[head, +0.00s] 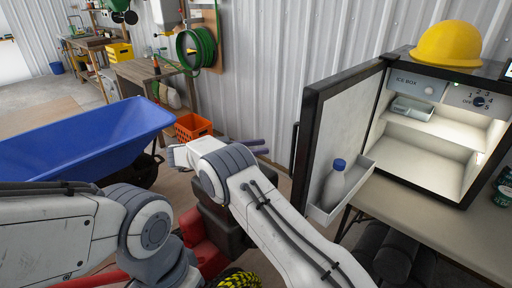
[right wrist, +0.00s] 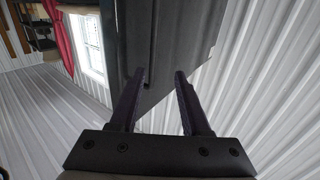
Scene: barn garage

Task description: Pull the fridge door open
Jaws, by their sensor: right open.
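The small fridge (head: 436,128) stands on a table at the right of the head view. Its door (head: 335,133) is swung wide open toward the left, with the lit inside showing. A dark handle (head: 295,147) runs down the outer side of the door, seen edge-on. My right gripper (head: 268,146) is open on the outer side of the door, left of the handle. In the right wrist view its two fingers (right wrist: 159,75) are apart, with the dark door face (right wrist: 182,40) beyond them. Nothing is clearly held, and contact with the door cannot be told. My left gripper is out of view.
A yellow hard hat (head: 447,45) sits on the fridge. The table (head: 440,222) extends below it. A blue wheelbarrow (head: 85,140) and an orange crate (head: 193,127) are at the left.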

